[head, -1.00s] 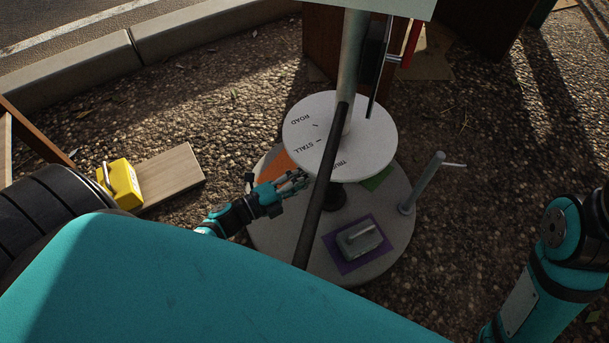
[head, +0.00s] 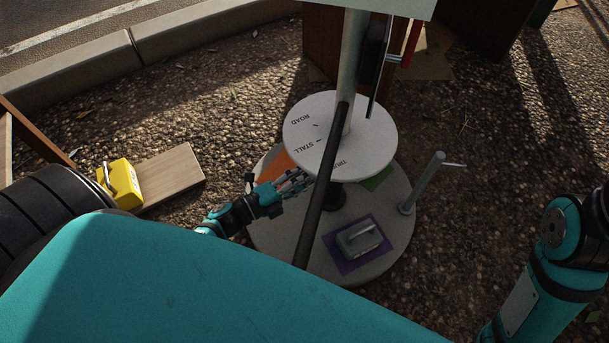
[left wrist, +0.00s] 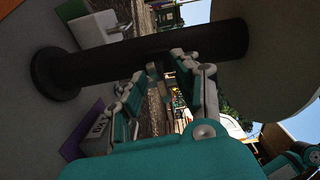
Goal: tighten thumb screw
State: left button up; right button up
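My left gripper (head: 303,181) is at the near left edge of the round white disc (head: 365,150) marked ROAD and STALL, close to the dark post (head: 335,197) under it. In the left wrist view the dark post (left wrist: 215,42) crosses above my left gripper (left wrist: 161,72). Its two fingers stand apart on either side of a gap. A small piece, possibly the thumb screw, shows between the tips near the post, but I cannot tell what it is or whether it is touched. My right gripper is out of view.
A round grey base (head: 285,238) carries a grey weight (head: 360,238) on a purple square and an upright rod (head: 424,180) at the right. A dark slanted pole (head: 322,195) passes in front. A yellow weight (head: 121,186) and wooden board (head: 172,176) lie left on gravel.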

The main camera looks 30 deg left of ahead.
pick_arm(q)
jog(key=v, duration=1.2)
